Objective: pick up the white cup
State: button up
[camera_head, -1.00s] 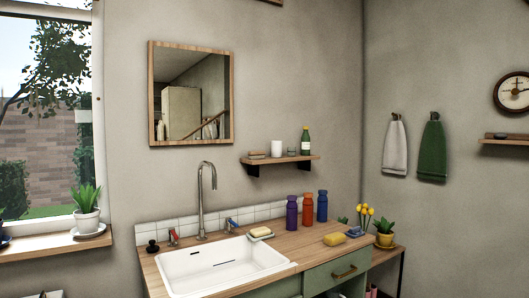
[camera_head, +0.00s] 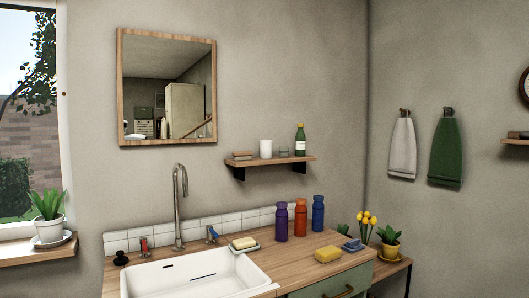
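A white cup (camera_head: 266,149) stands upright on a small wooden wall shelf (camera_head: 273,161) to the right of the mirror. A small clear glass (camera_head: 283,151) is just to its right, and a green bottle (camera_head: 300,141) stands further right. A flat brown item (camera_head: 242,155) lies at the shelf's left end. My gripper does not show in this view.
Below the shelf, a wooden counter (camera_head: 305,247) holds a white sink (camera_head: 195,275), a tall faucet (camera_head: 180,205), several bottles, sponges and a soap dish. A mirror (camera_head: 167,87) hangs at left; towels (camera_head: 445,152) hang at right. Potted plants stand at both sides.

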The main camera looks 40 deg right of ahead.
aim_at(266, 144)
jog(key=i+l, duration=0.1)
jog(key=l, duration=0.6)
jog(key=i+l+u, duration=0.1)
jog(key=l, duration=1.25)
jog(key=i+u, duration=0.05)
jog(key=i, duration=0.05)
